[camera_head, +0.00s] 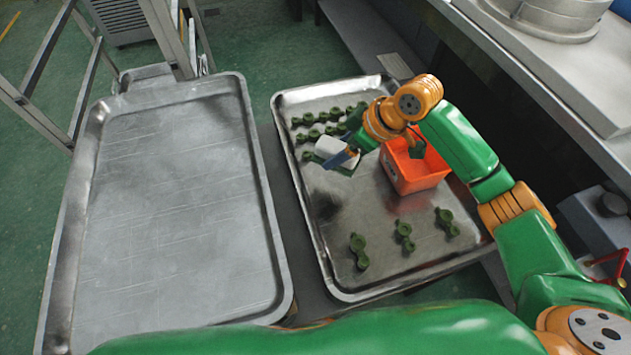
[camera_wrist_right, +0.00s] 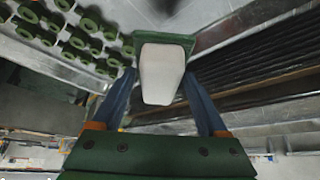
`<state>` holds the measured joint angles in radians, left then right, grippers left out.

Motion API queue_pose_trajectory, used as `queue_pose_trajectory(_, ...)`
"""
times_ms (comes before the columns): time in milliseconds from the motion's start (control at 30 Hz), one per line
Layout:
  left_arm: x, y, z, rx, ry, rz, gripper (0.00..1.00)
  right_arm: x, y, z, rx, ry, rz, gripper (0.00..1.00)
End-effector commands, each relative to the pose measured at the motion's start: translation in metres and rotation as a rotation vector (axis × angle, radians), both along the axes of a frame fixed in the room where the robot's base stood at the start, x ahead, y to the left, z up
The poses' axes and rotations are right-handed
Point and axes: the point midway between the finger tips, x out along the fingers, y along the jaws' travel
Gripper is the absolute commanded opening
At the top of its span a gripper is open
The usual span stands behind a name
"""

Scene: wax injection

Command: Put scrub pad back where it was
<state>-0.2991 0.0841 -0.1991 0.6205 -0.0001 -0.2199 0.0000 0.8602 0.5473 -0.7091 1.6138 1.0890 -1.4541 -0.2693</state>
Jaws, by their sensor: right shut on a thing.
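The scrub pad (camera_head: 335,150) has a white block-like body with a green layer along its edge. My right gripper (camera_head: 343,158) is shut on it, over the right-hand tray and just left of the orange bin (camera_head: 421,176). In the right wrist view the pad (camera_wrist_right: 163,72) sits between the two blue fingers of the right gripper (camera_wrist_right: 160,92), its green layer showing behind the white body. I cannot tell whether the pad touches anything below it. The left gripper is out of view; only a green link of mine crosses the bottom of the head view.
The right-hand metal tray (camera_head: 335,272) holds several green wax parts: rows at the back and three (camera_head: 404,236) near the front. Something dark green is inside the bin. The left-hand metal tray (camera_head: 185,220) is empty. A metal rack frame (camera_head: 85,85) stands behind it.

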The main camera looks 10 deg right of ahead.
Motion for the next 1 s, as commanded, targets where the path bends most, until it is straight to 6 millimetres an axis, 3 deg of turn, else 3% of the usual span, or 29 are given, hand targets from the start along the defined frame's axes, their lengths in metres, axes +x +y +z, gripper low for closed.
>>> queue_pose_trajectory(200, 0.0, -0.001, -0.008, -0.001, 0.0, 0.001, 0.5, -0.001, -0.001, -0.051, -0.001, 0.004, 0.01, 0.32)
queue_pose_trajectory(500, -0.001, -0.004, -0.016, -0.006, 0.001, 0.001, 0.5, -0.001, -0.001, -0.101, -0.001, 0.001, 0.009, 0.32)
queue_pose_trajectory(867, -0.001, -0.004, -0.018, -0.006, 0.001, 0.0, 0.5, 0.0, -0.001, -0.109, -0.002, -0.002, 0.011, 0.32)
queue_pose_trajectory(900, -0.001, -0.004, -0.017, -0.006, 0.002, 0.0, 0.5, 0.0, -0.001, -0.109, -0.002, -0.003, 0.012, 0.82)
queue_pose_trajectory(967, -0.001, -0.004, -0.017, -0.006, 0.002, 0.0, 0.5, 0.0, -0.001, -0.108, -0.002, -0.003, 0.012, 0.98)
queue_pose_trajectory(1000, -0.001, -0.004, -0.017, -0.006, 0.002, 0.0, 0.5, 0.0, -0.001, -0.108, -0.002, -0.002, 0.011, 1.0)
